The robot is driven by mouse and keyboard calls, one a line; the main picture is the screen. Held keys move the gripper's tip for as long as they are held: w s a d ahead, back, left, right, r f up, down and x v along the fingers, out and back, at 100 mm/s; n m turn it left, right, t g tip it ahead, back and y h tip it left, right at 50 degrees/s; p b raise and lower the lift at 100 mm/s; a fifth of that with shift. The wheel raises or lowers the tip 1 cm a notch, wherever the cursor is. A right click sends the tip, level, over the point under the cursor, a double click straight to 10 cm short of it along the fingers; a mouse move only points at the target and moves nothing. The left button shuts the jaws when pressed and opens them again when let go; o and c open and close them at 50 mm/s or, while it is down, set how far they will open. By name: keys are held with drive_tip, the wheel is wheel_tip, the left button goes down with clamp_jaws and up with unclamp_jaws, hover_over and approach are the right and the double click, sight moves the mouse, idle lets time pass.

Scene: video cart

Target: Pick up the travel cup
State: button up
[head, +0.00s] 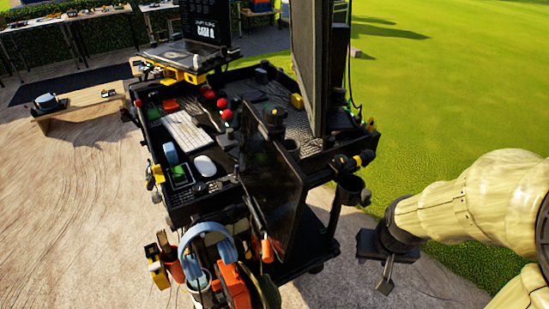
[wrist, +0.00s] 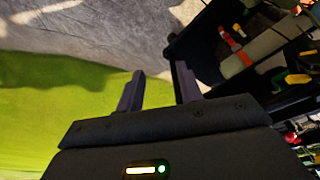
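I cannot pick out the travel cup for certain. A dark, cup-shaped cylinder (head: 351,189) sits at the right side of the cart in the head view; I cannot tell whether it is a cup or an empty holder. A pale cup-like container (head: 199,281) hangs among gear on the cart's front left. My gripper (head: 376,266) is to the right of the cart, below and apart from the dark cylinder. In the wrist view its two fingers (wrist: 159,74) are apart with nothing between them.
The video cart (head: 178,216) carries a keyboard (head: 188,131), a mouse (head: 205,165) and upright screens (head: 311,60). Blue headphones (head: 208,240) and an orange item (head: 233,286) hang in front. A low wooden table (head: 80,117) stands at left. Open grass lies at right.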

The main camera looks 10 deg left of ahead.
drive_tip(key=o, duration=0.5)
drive_tip(key=shift+w, duration=0.15)
drive_tip(key=o, duration=0.5)
drive_tip(key=w+t, duration=0.1)
drive_tip(key=w, duration=0.1)
drive_tip(key=w+n+t+p, duration=0.1)
drive_tip(key=w, duration=0.1)
drive_tip(key=shift+w+d, duration=0.1)
drive_tip(key=shift+w, duration=0.2)
drive_tip(key=shift+o, duration=0.2)
drive_tip(key=w+a+r+n+t+y+p, duration=0.1)
drive_tip(key=w+a+r+n+t+y, duration=0.3)
drive_tip(key=w, duration=0.9)
drive_tip(key=a+n+t+y, duration=0.2)
drive_tip(key=a+t+y, duration=0.2)
drive_tip(key=a+y, duration=0.2)
drive_tip(key=shift+w+a+r+n, duration=0.15)
drive_tip(key=shift+w+a+n, duration=0.15)
drive_tip(key=shift+w+a, duration=0.15)
